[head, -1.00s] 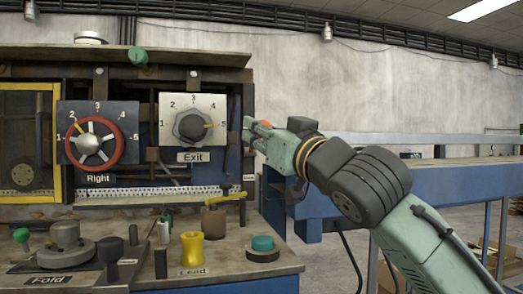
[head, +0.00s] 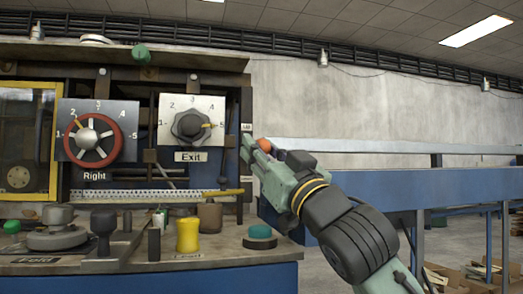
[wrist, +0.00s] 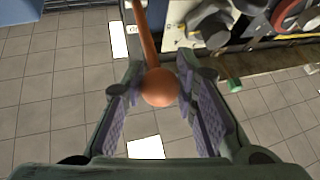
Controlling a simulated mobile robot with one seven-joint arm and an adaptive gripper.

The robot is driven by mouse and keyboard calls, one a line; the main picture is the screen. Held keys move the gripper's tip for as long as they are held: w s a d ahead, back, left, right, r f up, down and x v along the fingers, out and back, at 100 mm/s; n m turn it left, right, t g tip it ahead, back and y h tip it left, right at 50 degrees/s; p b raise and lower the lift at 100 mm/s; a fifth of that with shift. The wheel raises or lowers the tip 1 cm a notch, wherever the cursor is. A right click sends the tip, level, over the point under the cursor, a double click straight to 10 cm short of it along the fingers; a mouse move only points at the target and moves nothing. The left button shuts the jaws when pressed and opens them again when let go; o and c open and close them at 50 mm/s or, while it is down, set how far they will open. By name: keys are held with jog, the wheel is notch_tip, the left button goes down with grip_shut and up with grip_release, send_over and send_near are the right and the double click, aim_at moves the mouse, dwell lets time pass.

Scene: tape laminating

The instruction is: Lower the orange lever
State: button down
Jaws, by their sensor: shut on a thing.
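The orange lever (wrist: 146,40) shows in the wrist view as a shaft ending in a round orange knob (wrist: 159,88). The knob sits between the two fingers of my gripper (wrist: 155,97), which is shut on it. In the head view my gripper (head: 258,156) is at the right side of the machine. A bit of the orange knob (head: 263,144) shows there behind the fingers. The lever's shaft is hidden in the head view.
The Exit dial (head: 190,126) and the red Right wheel (head: 93,141) are on the machine's face to the left. A yellow knob (head: 187,235) and a teal-topped knob (head: 260,237) stand on the front ledge. A blue conveyor frame (head: 400,192) is at the right.

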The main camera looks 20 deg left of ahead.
jog(key=shift+f, duration=0.1)
jog(key=c, duration=1.3)
grip_release()
notch_tip(320, 180, up, 10)
jog(key=shift+r, duration=0.1)
